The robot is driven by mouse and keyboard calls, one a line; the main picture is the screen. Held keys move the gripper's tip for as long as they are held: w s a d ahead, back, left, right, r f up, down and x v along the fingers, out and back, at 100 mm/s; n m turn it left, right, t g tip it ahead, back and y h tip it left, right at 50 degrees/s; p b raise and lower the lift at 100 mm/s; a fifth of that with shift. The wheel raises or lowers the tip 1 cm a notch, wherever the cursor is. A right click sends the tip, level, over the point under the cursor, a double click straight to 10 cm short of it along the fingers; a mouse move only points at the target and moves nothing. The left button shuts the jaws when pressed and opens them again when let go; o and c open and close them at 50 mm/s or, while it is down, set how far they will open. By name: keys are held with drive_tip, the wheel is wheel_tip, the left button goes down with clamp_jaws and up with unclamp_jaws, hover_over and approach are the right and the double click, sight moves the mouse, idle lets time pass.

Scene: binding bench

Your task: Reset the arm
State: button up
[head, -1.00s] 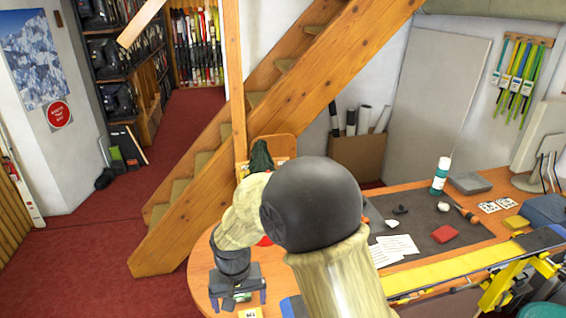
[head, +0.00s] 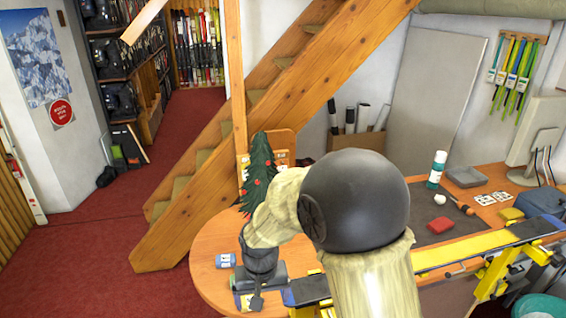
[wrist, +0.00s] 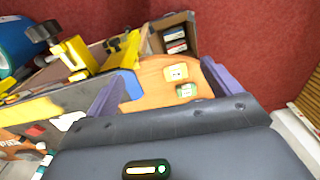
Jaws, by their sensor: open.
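My gripper (wrist: 166,72) is open in the wrist view, its two purple fingers spread apart with nothing held between them. The fingers point over the rounded end of the wooden table (wrist: 150,75), where a yellow box (wrist: 176,72) and a green box (wrist: 186,90) lie beyond the gap. In the head view my arm is bent over the table (head: 212,243), with the wrist hanging down at its near left end. The fingertips are hard to make out there.
A yellow clamp (head: 497,278) and a long yellow-topped ski (head: 465,250) are at the right. A small decorated tree (head: 258,170) stands behind my forearm. Wooden stairs (head: 230,140) rise behind; red carpet is free at left.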

drive_tip(key=s+d+f+m+t+b, duration=0.1)
drive_tip(key=s+d+f+b, duration=0.1)
drive_tip(key=d, duration=0.8)
drive_tip(key=s+d+f+m+t+b, duration=0.1)
drive_tip(key=s+d+b, duration=0.4)
drive_tip(key=d, duration=0.5)
drive_tip(key=shift+s+f+b, duration=0.3)
drive_tip(key=shift+s+f, duration=0.05)
drive_tip(key=shift+s, duration=0.05)
